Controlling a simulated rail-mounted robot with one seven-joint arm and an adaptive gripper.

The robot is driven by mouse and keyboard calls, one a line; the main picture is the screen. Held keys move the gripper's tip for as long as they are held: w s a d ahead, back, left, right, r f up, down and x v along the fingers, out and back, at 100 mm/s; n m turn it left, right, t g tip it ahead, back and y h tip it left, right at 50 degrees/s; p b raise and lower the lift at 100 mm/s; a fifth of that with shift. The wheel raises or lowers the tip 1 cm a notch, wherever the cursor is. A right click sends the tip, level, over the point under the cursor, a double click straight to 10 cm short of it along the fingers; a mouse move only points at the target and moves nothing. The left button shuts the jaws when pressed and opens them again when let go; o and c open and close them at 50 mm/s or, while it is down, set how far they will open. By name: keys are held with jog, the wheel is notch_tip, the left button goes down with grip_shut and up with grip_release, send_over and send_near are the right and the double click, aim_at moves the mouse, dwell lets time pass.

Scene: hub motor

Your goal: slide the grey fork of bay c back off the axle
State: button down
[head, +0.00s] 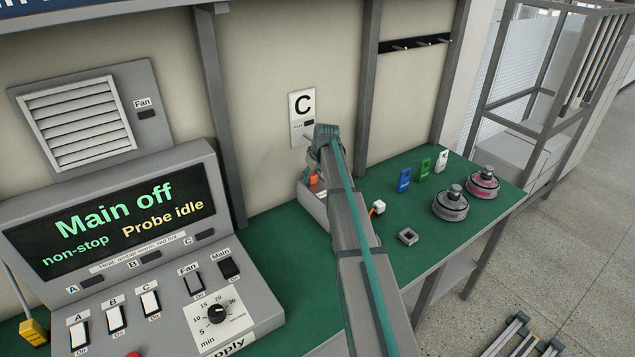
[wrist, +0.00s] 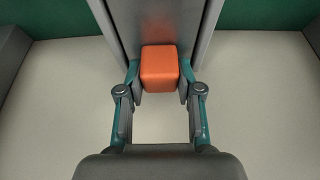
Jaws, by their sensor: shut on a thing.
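In the wrist view my gripper (wrist: 160,80) has one finger on each side of an orange block (wrist: 159,68) and is shut on it. The block sits at the near end of a grey part (wrist: 155,22), which looks like the fork and runs away between two grey side edges. The axle cannot be made out. My arm hides most of the gripper and the bay there.
On the green bench right of my arm are a small white block (head: 378,207), a grey square ring (head: 408,237), blue, green and white tags (head: 404,180), and two round hubs (head: 450,203). A control panel (head: 120,240) stands left.

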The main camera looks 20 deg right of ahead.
jog(key=shift+w+r, duration=0.15)
jog(key=shift+w, duration=0.1)
jog(key=c, duration=0.8)
grip_release()
jog(key=shift+o, duration=0.2)
jog(key=shift+s, duration=0.1)
